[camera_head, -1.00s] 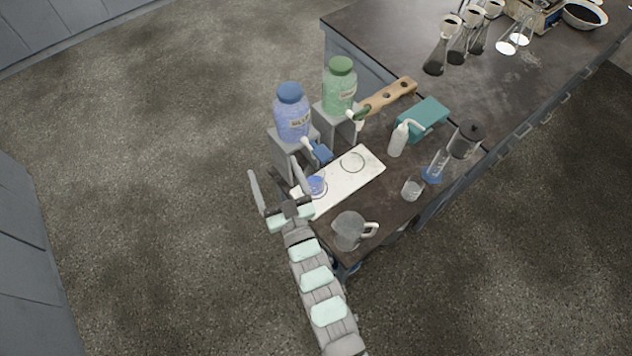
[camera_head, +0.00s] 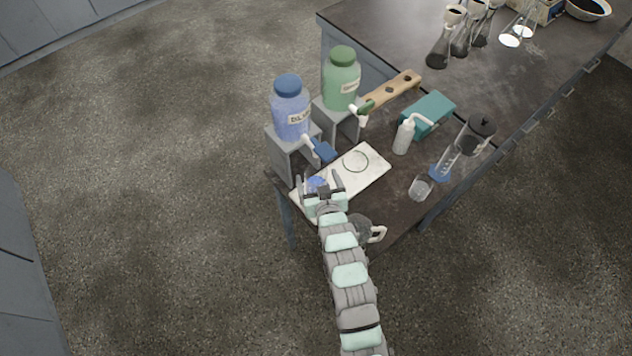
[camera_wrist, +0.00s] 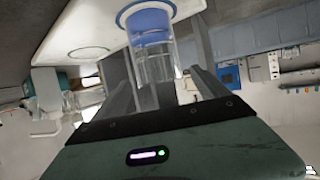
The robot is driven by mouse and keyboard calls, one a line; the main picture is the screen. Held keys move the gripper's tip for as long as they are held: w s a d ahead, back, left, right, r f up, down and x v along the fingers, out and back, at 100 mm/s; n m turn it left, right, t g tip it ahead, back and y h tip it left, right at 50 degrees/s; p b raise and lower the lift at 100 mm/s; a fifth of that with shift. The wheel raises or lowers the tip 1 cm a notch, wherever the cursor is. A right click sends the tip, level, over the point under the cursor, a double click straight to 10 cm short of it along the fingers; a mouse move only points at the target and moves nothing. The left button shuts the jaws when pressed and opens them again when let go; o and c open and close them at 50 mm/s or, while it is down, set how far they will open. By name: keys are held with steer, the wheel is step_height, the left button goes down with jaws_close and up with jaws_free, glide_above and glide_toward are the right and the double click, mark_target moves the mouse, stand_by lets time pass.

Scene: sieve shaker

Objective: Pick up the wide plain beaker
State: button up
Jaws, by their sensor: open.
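A small clear beaker with blue liquid (camera_head: 316,182) stands on the white board (camera_head: 368,172), below the blue bottle's tap. In the wrist view, which looks upside down, the beaker (camera_wrist: 158,62) shows between my fingers. My gripper (camera_head: 322,184) is open at the board's near left end, its fingers on either side of this beaker. I cannot tell whether they touch it. A second clear, empty-looking beaker (camera_head: 420,187) stands on the dark bench to the right, apart from my gripper. I cannot tell which of the two is the wide plain one.
A blue bottle (camera_head: 290,112) and a green bottle (camera_head: 341,82) stand on grey stands behind the board. A clear jug (camera_head: 362,229) is partly hidden by my arm. A white wash bottle (camera_head: 403,138), a teal box (camera_head: 428,114) and a cylinder (camera_head: 445,160) stand to the right.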

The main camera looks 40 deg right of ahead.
mark_target(314, 168)
steer(key=shift+x, duration=2.75)
steer(key=c, duration=1.6)
